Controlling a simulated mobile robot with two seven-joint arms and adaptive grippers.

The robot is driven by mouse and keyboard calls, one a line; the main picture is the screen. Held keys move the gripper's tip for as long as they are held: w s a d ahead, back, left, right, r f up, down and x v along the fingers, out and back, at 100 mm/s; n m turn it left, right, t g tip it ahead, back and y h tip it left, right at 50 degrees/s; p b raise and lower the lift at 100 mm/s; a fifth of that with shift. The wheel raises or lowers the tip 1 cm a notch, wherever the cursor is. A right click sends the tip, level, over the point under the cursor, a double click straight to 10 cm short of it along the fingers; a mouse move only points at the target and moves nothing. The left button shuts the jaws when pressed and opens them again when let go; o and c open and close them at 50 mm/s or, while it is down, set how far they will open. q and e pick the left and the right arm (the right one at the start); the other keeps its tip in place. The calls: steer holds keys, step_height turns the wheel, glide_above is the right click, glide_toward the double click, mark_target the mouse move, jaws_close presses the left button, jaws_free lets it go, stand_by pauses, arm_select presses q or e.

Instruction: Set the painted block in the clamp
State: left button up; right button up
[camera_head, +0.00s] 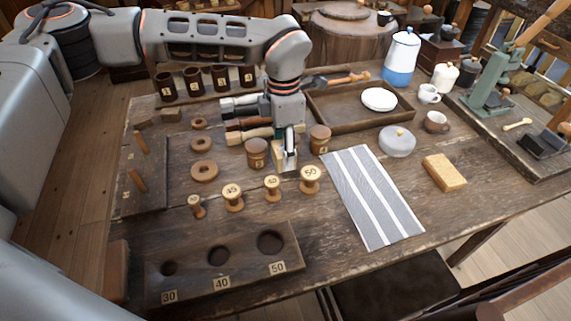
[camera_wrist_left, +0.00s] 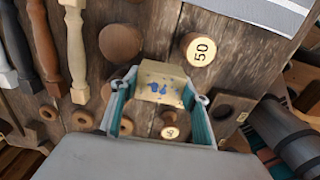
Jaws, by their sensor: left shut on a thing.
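The painted block (camera_wrist_left: 166,82) is pale wood with blue paint spots on its face. It is held between the teal-lined fingers of my left gripper (camera_wrist_left: 165,92) in the left wrist view. In the head view my left gripper (camera_head: 287,150) points down over the table, and the pale block (camera_head: 284,161) shows at its fingertips, among the spools. I cannot tell whether it touches the table. A dark, low clamp-like device (camera_head: 543,144) sits on the board at the far right, well away from the gripper. My right gripper is not in view.
Numbered spools (camera_head: 233,197) stand just in front of the gripper, with brown round pieces (camera_head: 257,152) beside it. A holed board (camera_head: 215,262) lies at the front. A striped cloth (camera_head: 373,195), sponge-like block (camera_head: 444,172), grey-lidded dish (camera_head: 397,141) and green press (camera_head: 494,83) lie rightward.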

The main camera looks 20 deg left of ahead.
arm_select(q)
step_height(320, 180, down, 6)
steer(key=shift+r+b, duration=0.15)
steer(key=shift+b, duration=0.25)
steer(key=shift+r, duration=0.15)
steer(key=o, duration=0.9)
steer(key=shift+c, duration=0.2)
